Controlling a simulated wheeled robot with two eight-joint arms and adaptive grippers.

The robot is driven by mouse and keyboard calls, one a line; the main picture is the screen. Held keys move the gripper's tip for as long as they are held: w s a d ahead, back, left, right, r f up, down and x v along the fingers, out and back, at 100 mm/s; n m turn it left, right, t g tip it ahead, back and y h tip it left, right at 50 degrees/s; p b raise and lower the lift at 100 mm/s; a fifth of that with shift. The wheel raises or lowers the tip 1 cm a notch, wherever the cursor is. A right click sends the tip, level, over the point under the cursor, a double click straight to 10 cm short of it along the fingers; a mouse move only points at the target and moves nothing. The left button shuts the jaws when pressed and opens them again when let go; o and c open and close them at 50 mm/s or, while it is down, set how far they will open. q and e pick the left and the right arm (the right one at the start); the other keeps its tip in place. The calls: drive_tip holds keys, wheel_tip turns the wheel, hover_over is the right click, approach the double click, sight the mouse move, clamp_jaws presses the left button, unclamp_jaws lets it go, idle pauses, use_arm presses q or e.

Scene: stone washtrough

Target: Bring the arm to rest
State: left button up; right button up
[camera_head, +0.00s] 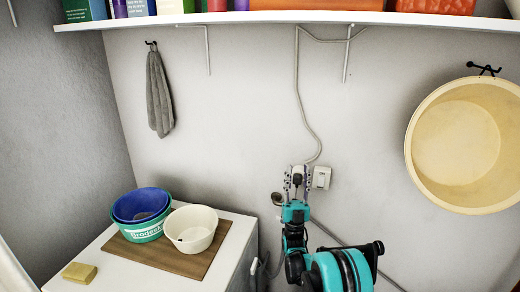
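My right arm comes up from the bottom edge, right of the middle, in the head view. Its teal and black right gripper (297,174) points up in front of the grey wall. Its two fingers stand apart with a gap between them, and I see no held object. A pale patch shows between the fingers; I cannot tell whether it is part of the gripper or the wall behind. The gripper is right of the white cabinet and apart from the bowls. My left gripper is not in view.
A white cabinet (226,232) bears a brown mat (196,266), blue bowl (140,204), green tub (150,233), cream bowl (191,228) and yellow sponge (79,272). A wall switch (321,177) is beside the gripper. A shelf (290,17) runs above; a cream basin (462,145) hangs right.

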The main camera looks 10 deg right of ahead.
drive_tip(key=w+r+n+g+y, duration=0.3)
drive_tip(key=w+r+g+y, duration=0.15)
drive_tip(key=r, duration=0.25)
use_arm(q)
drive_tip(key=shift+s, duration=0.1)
use_arm(e)
drive_tip(key=s+f+g, duration=0.7)
drive_tip(key=s+f, duration=0.2)
drive_tip(key=s, duration=0.4)
drive_tip(key=s+a+f+n+g+y, duration=0.1)
drive_tip(key=s+f+g, duration=0.6)
drive_tip(key=s, duration=0.5)
drive_tip(key=s+f+g+y, duration=0.1)
drive_tip(key=s+f+g, duration=0.6)
drive_tip(key=s+f, duration=0.5)
drive_tip(key=shift+s+a, duration=0.3)
drive_tip(key=shift+s, duration=0.55)
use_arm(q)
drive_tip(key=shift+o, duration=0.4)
